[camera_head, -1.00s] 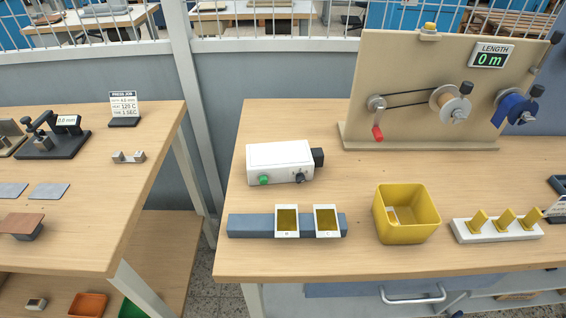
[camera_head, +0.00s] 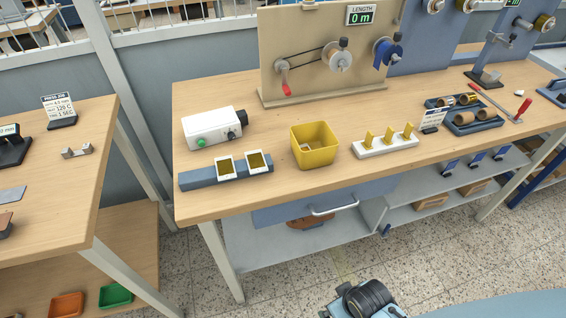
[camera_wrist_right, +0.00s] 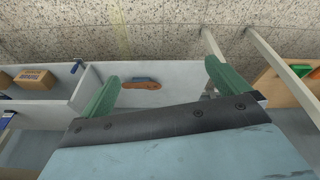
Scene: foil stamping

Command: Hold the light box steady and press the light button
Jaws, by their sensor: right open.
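The light box is a white box (camera_head: 207,127) near the left end of the wooden bench in the head view. Its front face has a green button (camera_head: 201,143) and a dark knob (camera_head: 231,134), and a black part sticks out at its right end. No gripper is at the box. In the right wrist view, my right gripper (camera_wrist_right: 162,74) has its two green fingers wide apart with nothing between them. It is over the floor in front of the bench's lower shelf. My left gripper is in neither view.
In front of the box lies a blue-grey bar (camera_head: 197,178) with two framed gold pieces. A yellow bin (camera_head: 315,150) and a white rack (camera_head: 386,147) with yellow pegs stand to the right. A crank board (camera_head: 300,55) stands behind. A gap separates the left table (camera_head: 75,190).

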